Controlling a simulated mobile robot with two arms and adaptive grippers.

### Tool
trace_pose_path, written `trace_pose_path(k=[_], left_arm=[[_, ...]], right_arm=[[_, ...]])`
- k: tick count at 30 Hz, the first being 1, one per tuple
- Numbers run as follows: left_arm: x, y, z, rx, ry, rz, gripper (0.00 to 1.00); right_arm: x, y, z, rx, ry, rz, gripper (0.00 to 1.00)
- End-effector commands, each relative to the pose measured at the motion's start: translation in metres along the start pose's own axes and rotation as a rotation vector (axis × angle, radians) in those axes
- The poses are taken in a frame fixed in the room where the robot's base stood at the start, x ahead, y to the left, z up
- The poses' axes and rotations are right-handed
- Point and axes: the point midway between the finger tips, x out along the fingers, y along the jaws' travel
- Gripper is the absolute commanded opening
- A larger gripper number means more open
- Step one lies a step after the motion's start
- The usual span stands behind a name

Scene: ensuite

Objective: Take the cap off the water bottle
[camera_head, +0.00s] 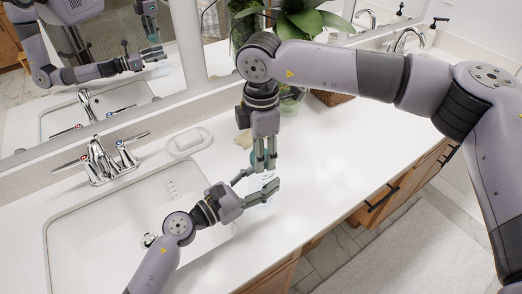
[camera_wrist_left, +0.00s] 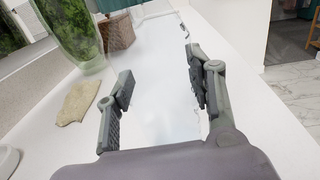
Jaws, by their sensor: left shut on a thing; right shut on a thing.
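The clear, pale water bottle (camera_head: 268,178) stands upright over the counter right of the basin. Its see-through body (camera_wrist_left: 162,95) fills the space between my left fingers in the left wrist view. My left gripper (camera_head: 262,194) is shut around the bottle's body from the left. My right gripper (camera_head: 264,162) points straight down from above and its fingers are shut around the top of the bottle. A teal patch, which looks like the cap (camera_head: 254,157), shows at those fingers. The fingers hide most of the cap, so I cannot tell whether it is still seated.
A sink basin (camera_head: 110,225) with a chrome faucet (camera_head: 103,160) lies to the left. A soap dish (camera_head: 189,141) sits behind. A glass vase (camera_wrist_left: 75,35), a wicker basket (camera_wrist_left: 116,31) and a beige sponge-like piece (camera_wrist_left: 79,103) stand nearby. The counter to the right is clear.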

Motion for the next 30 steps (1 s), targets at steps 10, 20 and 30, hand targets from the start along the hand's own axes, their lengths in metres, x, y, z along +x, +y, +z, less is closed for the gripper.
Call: trace_pose_path(k=[10,20,30], left_arm=[[-0.0001,0.0005,-0.0001,0.0,0.0,0.001,0.0],[-0.0001,0.0007,-0.0001,0.0,0.0,0.002,0.0],[-0.0002,0.0009,-0.0001,0.0,0.0,0.002,0.0]], right_arm=[[0.0,-0.0007,-0.0006,-0.654,0.003,-0.003,0.06],[-0.0004,-0.0005,-0.0004,-1.301,0.002,-0.002,0.06],[-0.0008,-0.0005,0.0001,-1.969,0.002,-0.004,0.06]])
